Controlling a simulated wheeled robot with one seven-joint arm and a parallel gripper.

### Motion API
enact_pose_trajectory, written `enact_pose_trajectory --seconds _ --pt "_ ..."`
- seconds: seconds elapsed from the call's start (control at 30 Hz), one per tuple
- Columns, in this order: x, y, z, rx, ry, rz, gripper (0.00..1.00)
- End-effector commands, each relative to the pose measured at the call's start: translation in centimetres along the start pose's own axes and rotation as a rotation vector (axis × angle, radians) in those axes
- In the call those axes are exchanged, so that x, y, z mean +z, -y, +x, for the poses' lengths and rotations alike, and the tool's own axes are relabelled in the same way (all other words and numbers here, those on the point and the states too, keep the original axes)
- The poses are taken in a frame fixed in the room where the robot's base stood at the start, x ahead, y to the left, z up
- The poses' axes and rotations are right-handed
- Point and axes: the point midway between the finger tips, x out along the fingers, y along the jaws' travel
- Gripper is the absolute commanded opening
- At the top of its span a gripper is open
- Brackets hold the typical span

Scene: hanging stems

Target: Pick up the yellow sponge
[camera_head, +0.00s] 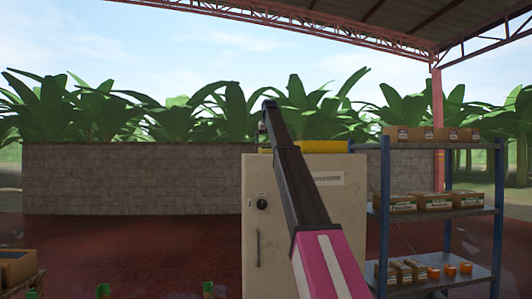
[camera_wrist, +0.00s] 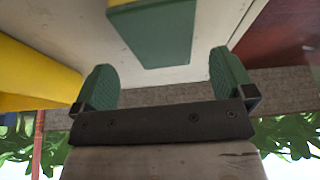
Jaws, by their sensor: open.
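The yellow sponge shows in the wrist view as a block with a broad green face (camera_wrist: 155,38) and a thin yellow part at the top edge of the picture. It lies on the pale top of the cabinet (camera_wrist: 190,68). My gripper (camera_wrist: 160,64) is open, with one green-padded finger on each side of the picture. The sponge lies ahead of the fingertips, roughly between them, and nothing is held. In the head view, my gripper (camera_head: 264,130) is above the cabinet's left part, and a small yellow patch (camera_head: 265,151) below it is probably the sponge.
A larger yellow object (camera_head: 322,146) lies on the cabinet (camera_head: 262,240) to the right; it fills the left of the wrist view (camera_wrist: 35,75), near one finger. A blue shelf rack (camera_head: 385,200) with boxes stands close on the right. A block wall (camera_head: 120,180) is behind.

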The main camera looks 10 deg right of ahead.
Motion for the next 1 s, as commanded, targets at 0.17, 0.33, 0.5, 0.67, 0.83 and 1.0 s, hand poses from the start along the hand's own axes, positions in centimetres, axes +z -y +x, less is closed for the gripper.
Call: enact_pose_trajectory --seconds 0.17,0.33,0.5,0.67,0.83,1.0 --pt "0.1 0.2 2.1 0.0 0.0 0.0 1.0" --pt "0.1 0.2 4.4 0.0 0.001 0.0 1.0" --pt "0.1 0.2 4.8 0.0 -0.001 0.0 1.0" --pt "0.1 0.2 4.8 0.0 -0.001 0.0 1.0" --pt "0.1 0.2 4.8 0.0 -0.001 0.0 1.0" --pt "0.2 0.2 5.0 0.0 -0.001 0.0 1.0"
